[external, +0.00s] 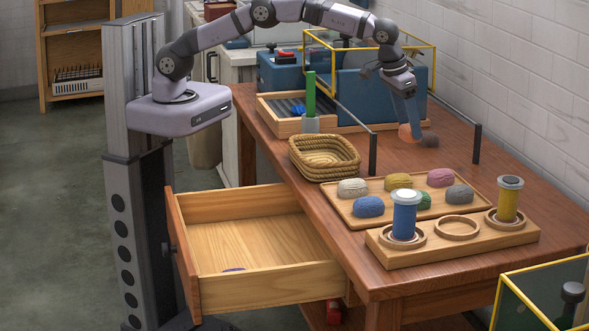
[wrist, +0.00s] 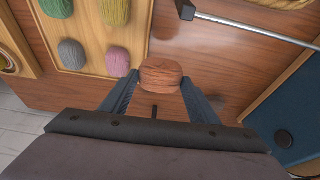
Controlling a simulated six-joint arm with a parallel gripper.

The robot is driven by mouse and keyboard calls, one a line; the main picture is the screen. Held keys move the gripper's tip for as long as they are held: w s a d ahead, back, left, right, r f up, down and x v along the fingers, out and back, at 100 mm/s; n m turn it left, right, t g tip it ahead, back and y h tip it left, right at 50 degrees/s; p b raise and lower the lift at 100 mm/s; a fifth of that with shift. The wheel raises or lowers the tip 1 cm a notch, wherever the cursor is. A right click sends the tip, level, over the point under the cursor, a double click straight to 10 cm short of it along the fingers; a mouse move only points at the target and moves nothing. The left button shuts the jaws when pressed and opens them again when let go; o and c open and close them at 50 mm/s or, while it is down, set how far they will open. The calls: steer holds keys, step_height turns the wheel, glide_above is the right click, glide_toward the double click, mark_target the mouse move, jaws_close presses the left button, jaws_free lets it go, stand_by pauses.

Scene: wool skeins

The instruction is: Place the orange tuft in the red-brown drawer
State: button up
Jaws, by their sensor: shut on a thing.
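The orange tuft (wrist: 161,75) is a rounded, ribbed bundle between the fingertips of my gripper (wrist: 160,84) in the wrist view. In the external view my gripper (external: 408,122) points down at the far right part of the table, shut on the orange tuft (external: 405,132). A dark patch on the table beside it looks like its shadow, so the tuft seems to be a little above the top. The red-brown drawer (external: 183,250) is pulled open at the table's left side, far from my gripper. A small blue-purple thing (external: 233,270) lies in it, partly hidden by the drawer's wall.
A rail on posts (external: 373,153), a yellow-framed blue machine (external: 380,95) and a green-topped holder (external: 310,95) stand nearby.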

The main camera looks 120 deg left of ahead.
steer(key=w+d+r+m+h+b, duration=0.1)
steer(key=w+d+r+m+b, duration=0.1)
steer(key=d, duration=1)
steer(key=w+d+r+m+b, duration=0.1)
steer(key=d+r+m+b, duration=0.15)
steer(key=d, duration=1.05)
steer(key=s+d+f+m+t+h+b, duration=0.1)
steer(key=s+d+m, duration=0.1)
steer(key=s+d, duration=0.5)
steer(key=s+d+m+b, duration=0.2)
steer(key=d, duration=0.9)
steer(key=s+d+f+m+b, duration=0.1)
steer(key=s+d+f, duration=0.2)
steer(key=s, duration=0.4)
steer(key=s+d+f+m+b, duration=0.1)
steer(key=s+d+f+m, duration=0.2)
steer(key=s, duration=0.4)
steer(key=s+a+f+n+g+y, duration=0.1)
steer(key=s+a+f+n+y, duration=0.1)
steer(key=s+a+f+n, duration=0.7)
step_height(320, 180, down, 3)
steer(key=s+n, duration=0.1)
steer(key=n, duration=0.2)
steer(key=shift+s+r, duration=0.15)
steer(key=shift+r, duration=0.05)
